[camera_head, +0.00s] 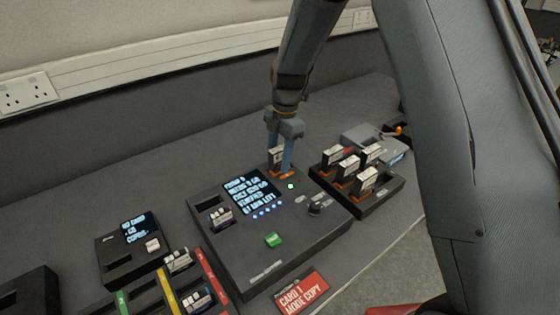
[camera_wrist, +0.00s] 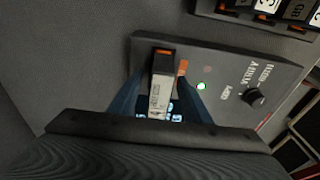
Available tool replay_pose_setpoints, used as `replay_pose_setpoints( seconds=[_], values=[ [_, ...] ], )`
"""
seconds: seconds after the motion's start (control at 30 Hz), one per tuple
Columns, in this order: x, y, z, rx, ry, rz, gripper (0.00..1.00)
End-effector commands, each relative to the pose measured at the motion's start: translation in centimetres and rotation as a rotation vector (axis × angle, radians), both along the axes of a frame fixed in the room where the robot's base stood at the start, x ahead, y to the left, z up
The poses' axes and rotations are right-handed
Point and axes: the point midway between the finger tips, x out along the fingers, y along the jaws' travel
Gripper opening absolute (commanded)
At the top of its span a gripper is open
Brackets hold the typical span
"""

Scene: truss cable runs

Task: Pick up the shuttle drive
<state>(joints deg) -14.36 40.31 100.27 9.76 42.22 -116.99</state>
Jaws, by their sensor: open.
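A black drive with a white label (camera_head: 276,156), which I take to be the shuttle drive, stands upright in an orange-edged slot at the back of the black console (camera_head: 262,262). My gripper (camera_head: 280,165) is down at that slot with one blue finger on each side of the drive. In the wrist view the drive (camera_wrist: 161,88) shows between the two spread fingers of my gripper (camera_wrist: 163,84). The jaws are open, and I cannot tell whether either finger touches it. The fingers hide part of the slot.
A black rack (camera_head: 385,203) with several similar drives stands close on the right. The console has a lit screen (camera_head: 250,194), a green button (camera_head: 273,240) and a knob (camera_head: 316,207). A small screen unit (camera_head: 133,247) and coloured card slots lie left. A red card sign (camera_head: 301,292) is in front.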

Motion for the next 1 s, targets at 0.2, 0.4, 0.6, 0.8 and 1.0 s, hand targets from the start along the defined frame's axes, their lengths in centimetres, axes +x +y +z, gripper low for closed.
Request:
replay_pose_setpoints(
  seconds=[0.2,0.4,0.6,0.8,1.0],
  values=[
    [-0.09,0.19,-1.18,0.000,-0.002,0.002,0.44],
    [-0.09,0.20,-1.20,0.000,-0.002,0.002,0.40],
    [-0.09,0.20,-1.18,0.000,-0.002,0.002,0.07],
    [-0.05,0.20,-1.13,0.000,-0.002,0.002,0.00],
    [0.01,0.22,-0.72,0.001,-0.003,0.002,0.00]
  ],
)
